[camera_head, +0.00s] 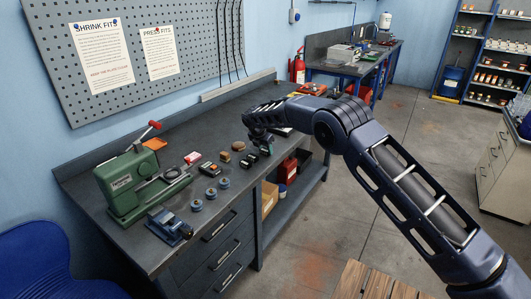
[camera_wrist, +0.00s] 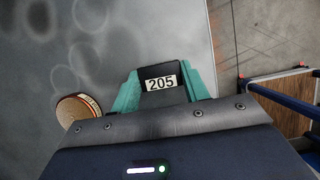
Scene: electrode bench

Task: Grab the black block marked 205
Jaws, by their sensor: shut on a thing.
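The black block (camera_wrist: 160,72) with a white label reading 205 sits between the two teal fingers of my gripper (camera_wrist: 162,88) in the wrist view. The fingers are shut on its sides and the label faces the camera. In the head view my gripper (camera_head: 266,148) is low over the right part of the dark workbench (camera_head: 215,110), near its front edge. The held block is too small and covered there to make out clearly. I cannot tell whether it touches the bench top.
A round tan-topped piece (camera_wrist: 78,110) lies left of the block in the wrist view. In the head view a green press (camera_head: 135,183), blue round pieces (camera_head: 211,193) and a blue vise (camera_head: 170,226) stand to the left. The bench behind is mostly clear.

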